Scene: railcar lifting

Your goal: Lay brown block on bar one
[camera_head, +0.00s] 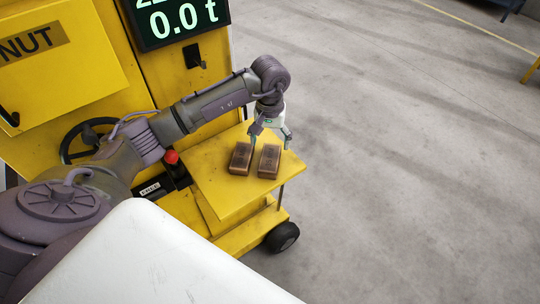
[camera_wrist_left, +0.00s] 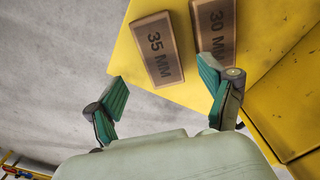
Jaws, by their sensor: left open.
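Two brown blocks lie side by side on a yellow shelf (camera_head: 225,195). The block marked 35 MM (camera_wrist_left: 155,48) is nearer the shelf edge in the left wrist view; the one marked 30 MM (camera_wrist_left: 215,30) lies beside it, partly cut off by the picture's top. In the head view I see a left block (camera_head: 240,158) and a right block (camera_head: 269,161), their marks unreadable. My left gripper (camera_head: 270,140) points down by their far ends, open and empty; its green-padded fingers (camera_wrist_left: 165,88) are apart, with no block between them. I cannot identify bar one. My right gripper is not in view.
The shelf belongs to a yellow wheeled machine with a 0.0 t display (camera_head: 180,20), a black handwheel (camera_head: 85,140) and a red knob (camera_head: 171,157). A black wheel (camera_head: 283,237) stands below the shelf.

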